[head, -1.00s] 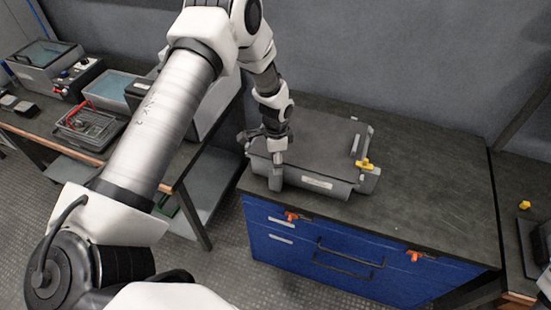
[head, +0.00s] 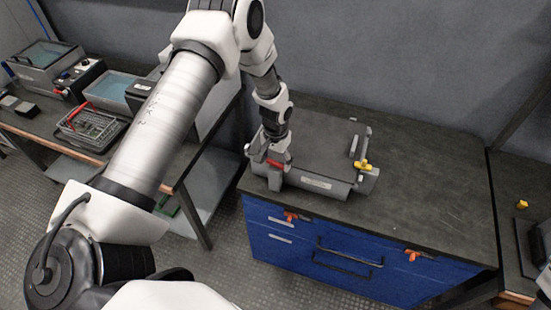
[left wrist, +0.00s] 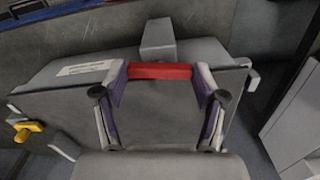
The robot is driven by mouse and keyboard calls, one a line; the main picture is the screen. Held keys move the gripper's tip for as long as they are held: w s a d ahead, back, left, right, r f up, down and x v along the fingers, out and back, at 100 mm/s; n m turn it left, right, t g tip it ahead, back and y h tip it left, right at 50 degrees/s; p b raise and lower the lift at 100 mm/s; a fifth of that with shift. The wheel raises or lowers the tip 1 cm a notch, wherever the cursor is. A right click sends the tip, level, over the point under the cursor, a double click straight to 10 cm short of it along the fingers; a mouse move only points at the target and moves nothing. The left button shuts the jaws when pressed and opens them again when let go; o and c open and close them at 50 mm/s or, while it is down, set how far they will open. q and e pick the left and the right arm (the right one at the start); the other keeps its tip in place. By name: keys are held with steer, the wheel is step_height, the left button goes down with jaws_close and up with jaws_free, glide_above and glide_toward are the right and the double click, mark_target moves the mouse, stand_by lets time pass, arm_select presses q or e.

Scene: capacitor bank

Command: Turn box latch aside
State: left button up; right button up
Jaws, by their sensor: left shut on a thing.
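The grey box (head: 325,142) sits on the dark bench top, its lid down. A red latch bar (head: 276,163) is at its front left corner. My left gripper (head: 274,161) is over that corner, its fingers on either side of the red bar and shut on it. In the left wrist view the red bar (left wrist: 160,71) spans between the two fingertips, beside a grey block (left wrist: 158,38) on the box edge. A yellow latch (head: 364,165) is at the box's right end; it also shows in the left wrist view (left wrist: 28,129). My right gripper is out of view.
The bench has blue drawers (head: 310,262) with orange catches (head: 291,216) at the front. A side table at left holds a wire basket (head: 92,126) and tubs. The bench top right of the box (head: 430,190) is clear.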

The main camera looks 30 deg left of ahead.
mark_target(276, 162)
arm_select(q)
steer(key=shift+n, duration=0.7)
steer(key=o, duration=1.1)
steer(key=shift+o, duration=0.2)
steer(key=shift+w+f, duration=0.1)
steer(key=shift+w, duration=0.05)
step_height(276, 162, up, 12)
